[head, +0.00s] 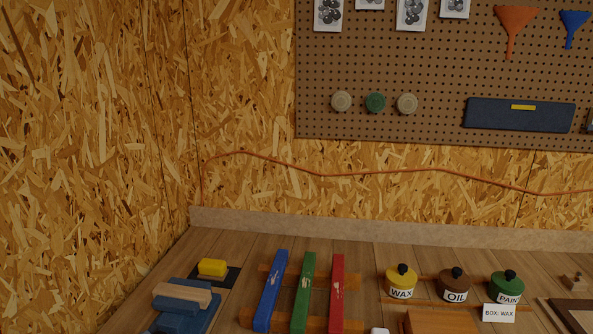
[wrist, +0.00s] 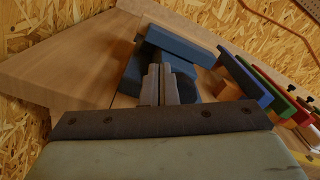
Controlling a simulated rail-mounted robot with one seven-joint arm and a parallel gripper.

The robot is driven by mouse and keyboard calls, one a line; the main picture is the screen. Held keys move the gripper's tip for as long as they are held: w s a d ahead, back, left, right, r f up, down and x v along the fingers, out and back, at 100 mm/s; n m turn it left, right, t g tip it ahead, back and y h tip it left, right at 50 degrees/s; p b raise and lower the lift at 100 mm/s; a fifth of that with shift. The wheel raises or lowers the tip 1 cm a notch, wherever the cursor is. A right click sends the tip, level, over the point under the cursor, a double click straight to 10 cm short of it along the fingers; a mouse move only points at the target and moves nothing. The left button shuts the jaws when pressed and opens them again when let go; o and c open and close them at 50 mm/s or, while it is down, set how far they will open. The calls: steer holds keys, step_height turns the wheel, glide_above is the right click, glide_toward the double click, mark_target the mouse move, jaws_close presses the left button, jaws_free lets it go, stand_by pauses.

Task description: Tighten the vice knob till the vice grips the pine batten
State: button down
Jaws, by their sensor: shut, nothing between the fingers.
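The blue vice (head: 170,318) stands at the bottom left of the head view, cut off by the frame edge. The pine batten (head: 183,292) lies across its top between blue parts. In the wrist view the blue vice (wrist: 182,44) is just beyond my gripper (wrist: 160,72), whose two grey fingers are together and empty. A dark rounded part (wrist: 187,88), perhaps the vice knob, shows close beside the fingers, partly hidden by them. I cannot tell whether they touch it. My gripper is not in the head view.
A yellow block (head: 212,267) sits on a dark mat behind the vice. Blue (head: 268,292), green (head: 304,292) and red (head: 338,292) bars lie to the right on wooden strips. WAX (head: 401,283), OIL (head: 454,285) and PAINT (head: 507,287) pots stand farther right.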

steer(key=shift+d+f, duration=0.15)
steer(key=shift+d, duration=0.05)
stand_by(0.3)
steer(key=shift+d+r+p, duration=0.2)
steer(key=shift+r+p, duration=0.05)
steer(key=shift+p, duration=0.1)
steer(key=shift+s+d+r+p, duration=0.1)
steer(key=shift+d+r+p, duration=0.15)
steer(key=shift+d+p, duration=0.2)
steer(key=shift+s+d+r+p, duration=0.1)
steer(key=shift+d+r+p, duration=0.1)
steer(key=shift+d+p, duration=0.25)
steer(key=shift+d, duration=0.1)
steer(key=shift+r, duration=0.1)
steer(key=s+a+p, duration=0.1)
steer(key=s, duration=0.5)
steer(key=shift+r, duration=0.3)
